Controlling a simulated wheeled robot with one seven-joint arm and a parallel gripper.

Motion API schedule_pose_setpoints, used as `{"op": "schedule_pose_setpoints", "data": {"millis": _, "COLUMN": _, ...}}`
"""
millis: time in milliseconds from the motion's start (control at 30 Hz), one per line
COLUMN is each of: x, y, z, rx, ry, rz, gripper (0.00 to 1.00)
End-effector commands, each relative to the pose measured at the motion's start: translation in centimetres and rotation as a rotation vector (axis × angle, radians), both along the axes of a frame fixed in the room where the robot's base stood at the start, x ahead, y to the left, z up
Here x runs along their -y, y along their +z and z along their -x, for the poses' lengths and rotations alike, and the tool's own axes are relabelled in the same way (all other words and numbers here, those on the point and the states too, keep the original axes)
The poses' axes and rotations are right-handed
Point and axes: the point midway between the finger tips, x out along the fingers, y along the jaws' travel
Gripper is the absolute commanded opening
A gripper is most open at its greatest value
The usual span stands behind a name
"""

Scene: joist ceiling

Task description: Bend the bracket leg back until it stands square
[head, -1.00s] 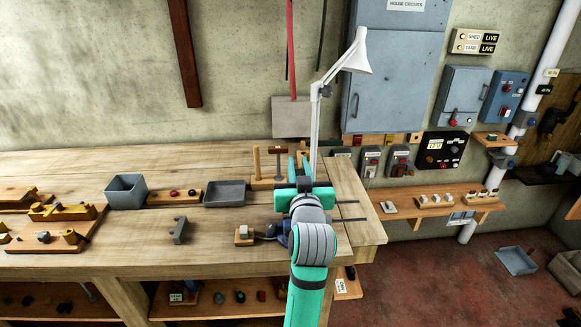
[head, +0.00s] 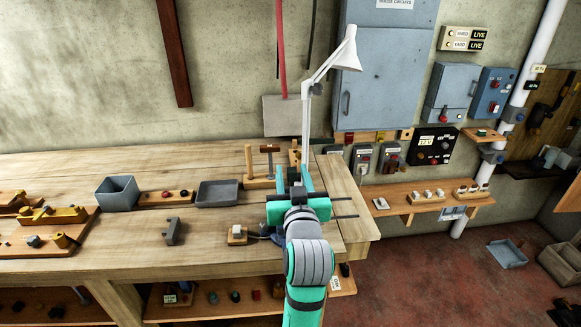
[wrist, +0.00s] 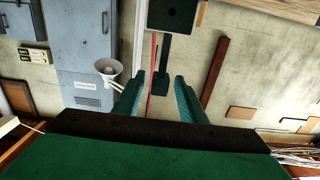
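A small dark grey angled metal piece (head: 173,232) stands on the bench to the left, well apart from my gripper. It looks like the bracket, but it is too small to tell its leg's angle. The bracket is not recognisable in the wrist view. My arm and gripper hide part of the bench's right end.
A grey bin (head: 117,193) and shallow grey tray (head: 218,193) stand behind the grey piece. A wooden stand with a hammer (head: 267,149) and white lamp (head: 307,110) rise near my gripper. A small wooden block with a white top (head: 237,235) lies left of my arm. The front middle bench is mostly clear.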

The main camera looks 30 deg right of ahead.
Motion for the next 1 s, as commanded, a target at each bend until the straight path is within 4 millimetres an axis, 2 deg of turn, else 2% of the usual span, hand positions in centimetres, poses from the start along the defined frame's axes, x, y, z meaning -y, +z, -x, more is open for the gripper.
{"op": "schedule_pose_setpoints", "data": {"millis": 200, "x": -1.6, "y": 0.0, "z": 3.7, "rx": -0.001, "ry": -0.001, "rz": 0.002, "gripper": 0.38}}
{"op": "schedule_pose_setpoints", "data": {"millis": 400, "x": -2.4, "y": 0.0, "z": 5.6, "rx": 0.000, "ry": -0.001, "rz": 0.001, "gripper": 0.38}}
{"op": "schedule_pose_setpoints", "data": {"millis": 1000, "x": -2.6, "y": 0.0, "z": 6.0, "rx": 0.000, "ry": 0.000, "rz": 0.000, "gripper": 0.38}}
